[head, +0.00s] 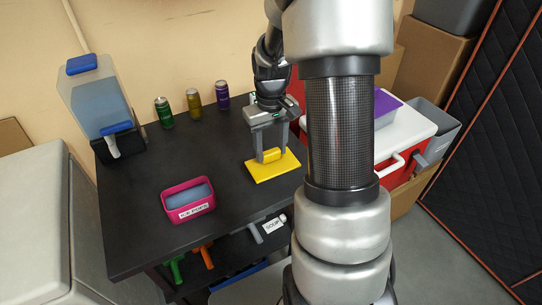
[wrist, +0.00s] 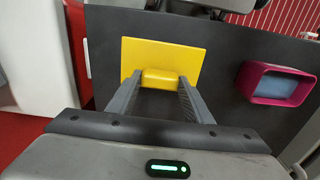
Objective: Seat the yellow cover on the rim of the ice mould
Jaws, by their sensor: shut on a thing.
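The yellow cover (head: 272,172) is a flat square plate with a block-shaped handle on top. It is at the right of the black table, and I cannot tell whether it touches the top. My gripper (head: 269,157) points down with its fingers shut on the handle. In the wrist view, the gripper (wrist: 161,80) has one finger on each side of the handle, with the cover plate (wrist: 185,57) spread beyond. The ice mould (head: 168,206) is an open pink tray with a blue-grey inside and a white label. It stands left of the cover, and right in the wrist view (wrist: 246,83).
Green, gold and purple cans (head: 194,103) stand along the back of the table (head: 140,175). A blue-lidded dispenser (head: 95,98) is at the back left. A red and white cooler (head: 400,135) is at the right. Bare tabletop lies between cover and mould.

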